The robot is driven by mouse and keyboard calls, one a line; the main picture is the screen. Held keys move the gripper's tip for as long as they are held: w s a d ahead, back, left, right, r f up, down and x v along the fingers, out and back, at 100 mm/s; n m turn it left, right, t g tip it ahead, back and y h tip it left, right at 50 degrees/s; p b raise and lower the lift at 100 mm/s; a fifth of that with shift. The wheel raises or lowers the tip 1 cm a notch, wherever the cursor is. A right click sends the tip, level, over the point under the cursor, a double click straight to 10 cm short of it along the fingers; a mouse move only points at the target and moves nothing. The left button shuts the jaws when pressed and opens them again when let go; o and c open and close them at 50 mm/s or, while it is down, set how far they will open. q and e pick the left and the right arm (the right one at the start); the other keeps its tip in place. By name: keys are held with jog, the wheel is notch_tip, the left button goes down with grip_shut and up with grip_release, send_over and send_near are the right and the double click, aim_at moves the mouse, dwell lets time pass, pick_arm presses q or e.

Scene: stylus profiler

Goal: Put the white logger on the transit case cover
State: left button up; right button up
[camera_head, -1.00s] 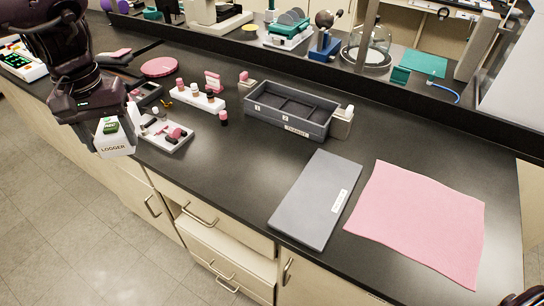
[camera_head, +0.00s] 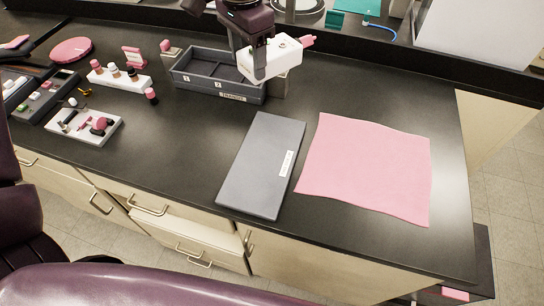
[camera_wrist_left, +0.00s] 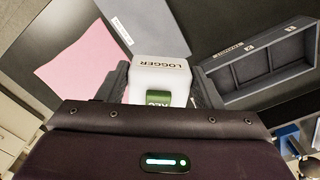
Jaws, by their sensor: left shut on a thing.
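The white logger (camera_head: 272,62) is held by my left gripper (camera_head: 258,58), high above the bench near the right end of the grey transit tray. In the left wrist view the logger (camera_wrist_left: 160,72), with its LOGGER label and green screen, sits between the two dark fingers of my left gripper (camera_wrist_left: 160,85). The transit case cover (camera_head: 262,165) is a flat grey slab with a white label, lying on the bench in front of the tray. It also shows in the left wrist view (camera_wrist_left: 140,20). Nothing lies on the cover. My right gripper is not in view.
The grey transit tray (camera_head: 190,88) with compartments stands behind the cover. A pink cloth (camera_head: 370,165) lies right of the cover. A white tray with small items (camera_head: 85,135) and a white rack (camera_head: 120,81) are at left. Bare bench lies between them and the cover.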

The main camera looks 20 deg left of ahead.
pick_arm(q)
jog(key=m, duration=0.1)
jog(key=d+m, duration=0.1)
jog(key=shift+s+f+m, duration=0.1)
jog(key=shift+s+m, duration=0.05)
jog(key=shift+m, duration=0.25)
jog(key=shift+s+d+m, duration=0.15)
jog(key=shift+d+m, duration=0.15)
jog(key=shift+m, duration=0.8)
jog(key=m, duration=0.2)
jog(key=m+b, duration=0.1)
jog(key=m, duration=0.1)
jog(key=s+d+m, duration=0.1)
jog(key=m, duration=0.1)
jog(key=shift+s+d+f+m, duration=0.1)
jog(key=shift+m, duration=0.3)
jog(key=s+d+m+b, duration=0.1)
jog(key=m, duration=0.6)
jog(key=m+b, duration=0.5)
jog(key=m, duration=2.8)
send_over(279, 179)
notch_tip(279, 179, down, 3)
notch_tip(279, 179, down, 14)
jog(key=shift+s+f+p, duration=0.1)
jog(key=shift+p, duration=0.25)
notch_tip(279, 179, down, 4)
jog(key=shift+f, duration=0.3)
